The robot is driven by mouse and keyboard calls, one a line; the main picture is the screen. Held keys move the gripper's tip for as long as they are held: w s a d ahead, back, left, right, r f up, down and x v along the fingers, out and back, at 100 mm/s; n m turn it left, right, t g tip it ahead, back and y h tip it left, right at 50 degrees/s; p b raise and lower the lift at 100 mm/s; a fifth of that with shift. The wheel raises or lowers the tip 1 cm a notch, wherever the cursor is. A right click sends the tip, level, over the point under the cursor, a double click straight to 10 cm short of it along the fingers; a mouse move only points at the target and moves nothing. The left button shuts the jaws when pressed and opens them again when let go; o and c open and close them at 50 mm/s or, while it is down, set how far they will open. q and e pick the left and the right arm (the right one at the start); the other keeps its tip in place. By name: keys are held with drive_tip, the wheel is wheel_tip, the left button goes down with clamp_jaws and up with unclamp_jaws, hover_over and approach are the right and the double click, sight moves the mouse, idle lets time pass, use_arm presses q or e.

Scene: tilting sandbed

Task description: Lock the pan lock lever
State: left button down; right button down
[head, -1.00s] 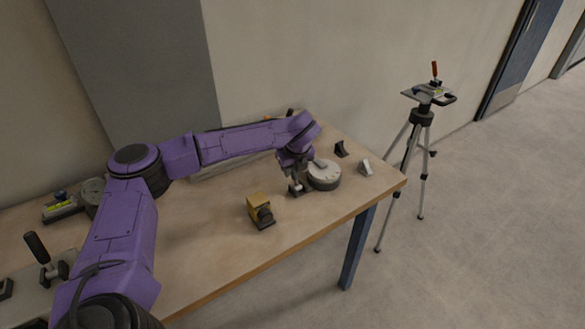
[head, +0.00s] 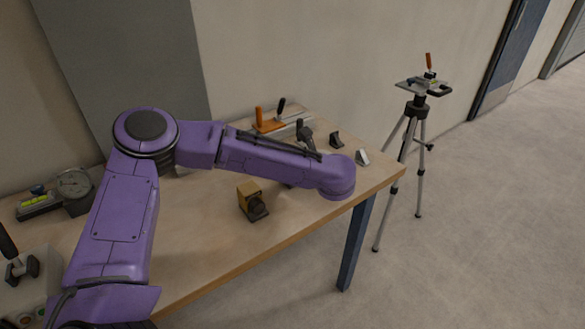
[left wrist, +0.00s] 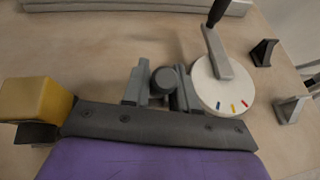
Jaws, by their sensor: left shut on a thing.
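The round pale disc (left wrist: 240,92) with red, yellow and blue marks lies on the table, at the right of the left wrist view. I cannot tell for sure whether that piece is the pan lock lever. My right gripper is out of view.
A yellow block with a dark fitting (head: 251,199) stands near the gripper, left of it in the wrist view (left wrist: 34,98). Small dark (head: 336,140) and pale (head: 362,157) brackets stand toward the table's right end. A tripod (head: 416,108) stands beyond the table.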

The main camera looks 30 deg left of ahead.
use_arm(q)
drive_tip(key=shift+s+d+f+t+y+b, duration=0.25)
drive_tip(key=shift+d+y+b, duration=0.2)
drive_tip(key=shift+y+b, duration=0.35)
drive_tip(key=c, duration=1)
unclamp_jaws()
drive_tip(key=shift+o, duration=0.2)
drive_tip(key=shift+d, duration=0.15)
drive_tip(key=b+v, duration=0.1)
drive_tip(key=v, duration=0.9)
drive_tip(key=shift+d, duration=0.15)
drive_tip(key=shift+s, duration=0.15)
